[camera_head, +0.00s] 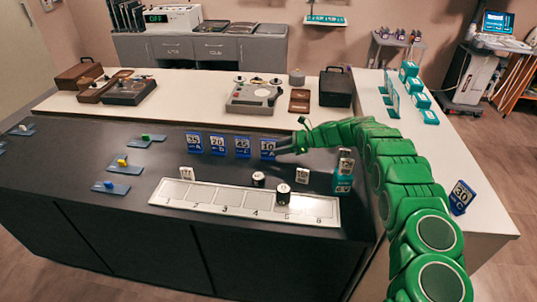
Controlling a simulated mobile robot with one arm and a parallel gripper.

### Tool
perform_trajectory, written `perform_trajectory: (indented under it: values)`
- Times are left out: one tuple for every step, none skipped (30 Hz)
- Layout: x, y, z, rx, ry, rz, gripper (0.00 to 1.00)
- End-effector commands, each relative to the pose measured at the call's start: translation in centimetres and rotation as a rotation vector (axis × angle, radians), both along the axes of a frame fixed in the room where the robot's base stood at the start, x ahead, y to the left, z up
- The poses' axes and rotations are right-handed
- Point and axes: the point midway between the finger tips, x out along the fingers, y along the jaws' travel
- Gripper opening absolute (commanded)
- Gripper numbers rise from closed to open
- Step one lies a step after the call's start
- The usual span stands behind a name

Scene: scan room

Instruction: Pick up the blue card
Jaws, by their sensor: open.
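Several blue cards with white numbers stand upright in a row on the dark counter (90,170): one marked 35 (194,143), one that looks like 70 (218,144), one marked 45 (243,146) and one marked 10 (267,148). Another blue card, marked 30 (461,197), stands tilted on the light counter at the right. My gripper (279,147) is at the right edge of the card marked 10, open, its dark fingers pointing left. Whether the fingers touch or straddle that card is too small to tell.
A teal box (343,183) stands close to my arm.

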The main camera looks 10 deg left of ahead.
Motion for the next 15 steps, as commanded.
perform_trajectory:
  values:
    - [0.0,0.3,-0.1,0.0,0.0,0.0,0.43]
    - [0.0,0.4,-0.2,0.0,0.0,-0.001,0.43]
    - [0.0,0.5,-0.3,0.0,0.0,-0.001,0.43]
    - [0.1,0.6,-0.3,0.0,0.0,-0.001,0.43]
    - [0.1,0.8,-0.4,0.0,0.0,-0.001,0.43]
    - [0.1,1.1,-0.5,0.0,-0.001,0.0,0.43]
    - [0.1,1.3,-0.6,0.0,-0.001,0.0,0.43]
    - [0.2,1.6,-0.8,0.0,-0.001,0.0,0.43]
    - [0.3,1.9,-1.0,0.0,-0.001,-0.001,0.43]
    - [0.4,2.2,-1.1,0.0,-0.002,-0.001,0.43]
    - [0.4,2.6,-1.3,0.0,-0.003,-0.001,0.43]
    - [0.5,3.0,-1.5,0.0,-0.003,-0.001,0.43]
    - [0.6,3.3,-1.7,0.0,-0.004,-0.002,0.43]
    - [0.5,3.7,-1.8,0.0,-0.003,-0.002,0.43]
    - [0.5,4.2,-2.0,0.0,-0.003,-0.002,0.43]
